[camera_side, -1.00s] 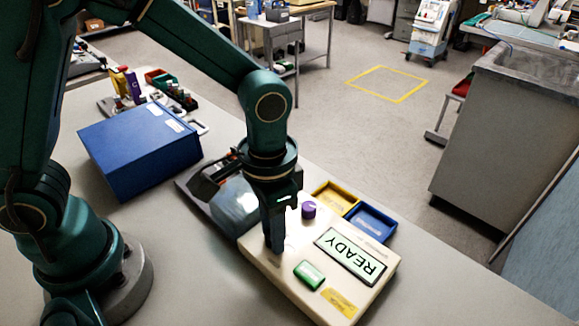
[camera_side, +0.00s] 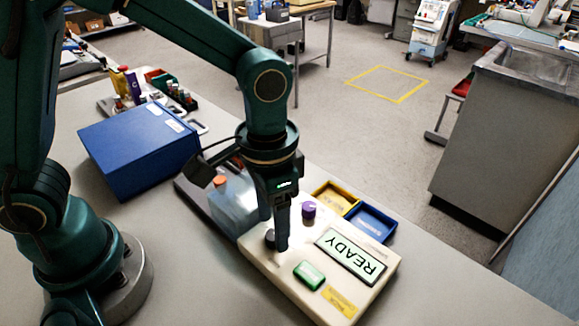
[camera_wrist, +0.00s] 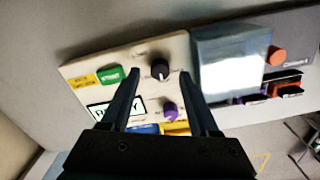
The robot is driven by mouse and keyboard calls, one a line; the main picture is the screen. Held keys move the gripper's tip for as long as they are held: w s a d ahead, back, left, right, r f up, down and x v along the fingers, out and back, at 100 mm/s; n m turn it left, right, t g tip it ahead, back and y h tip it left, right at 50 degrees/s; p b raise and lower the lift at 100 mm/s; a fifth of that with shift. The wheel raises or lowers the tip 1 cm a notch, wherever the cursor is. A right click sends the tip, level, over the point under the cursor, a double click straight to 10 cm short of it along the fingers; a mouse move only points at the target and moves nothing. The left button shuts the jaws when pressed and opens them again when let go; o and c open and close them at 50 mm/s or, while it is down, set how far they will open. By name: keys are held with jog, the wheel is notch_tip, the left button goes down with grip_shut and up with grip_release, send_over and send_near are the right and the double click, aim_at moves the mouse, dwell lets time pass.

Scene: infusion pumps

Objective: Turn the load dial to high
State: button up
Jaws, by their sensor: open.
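The beige panel (camera_side: 262,262) carries a READY display (camera_side: 350,256), a green button (camera_side: 308,274), a purple knob (camera_side: 309,210) and a black dial (camera_side: 270,239). In the wrist view the black dial (camera_wrist: 160,69) has a white pointer mark and appears between my fingertips, with the purple knob (camera_wrist: 170,110) below it. The lettering by the knobs is too small to read. My gripper (camera_side: 281,247) is open and points down, low over the panel beside the black dial. One finger partly covers the dial in the side view. I cannot tell whether the fingers touch it.
Yellow (camera_side: 336,197) and blue (camera_side: 371,222) trays adjoin the panel's far edge. A clear-covered unit (camera_side: 232,200) with an orange knob (camera_wrist: 277,56) sits beside the panel. A large blue box (camera_side: 140,150) stands to the left. The table in front is clear.

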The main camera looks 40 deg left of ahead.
aim_at(273, 234)
jog(key=shift+r, duration=1.55)
